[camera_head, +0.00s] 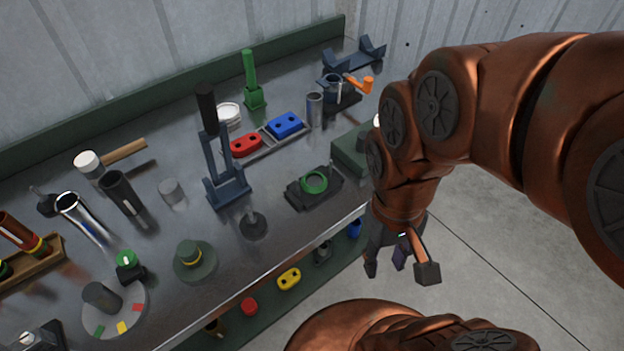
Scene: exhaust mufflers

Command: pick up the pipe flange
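I cannot tell for sure which thing is the pipe flange. A red two-hole plate (246,145) and a blue two-hole plate (285,124) lie on a grey rack in the middle of the bench. A yellow two-hole plate (289,279) lies on the lower green shelf. A dark round base with a short upright stem (253,225) stands near the bench's front edge. My gripper (399,268) points down beyond the bench's front right edge, its fingers spread and nothing seen between them. It is apart from all these pieces.
The metal bench (225,275) is crowded. A tall dark lever clamp (226,188), a green ring (314,182) on a black block, a green stepped piece (194,260), a mallet (90,163) and several tubes stand on it. The floor (520,260) at right is clear.

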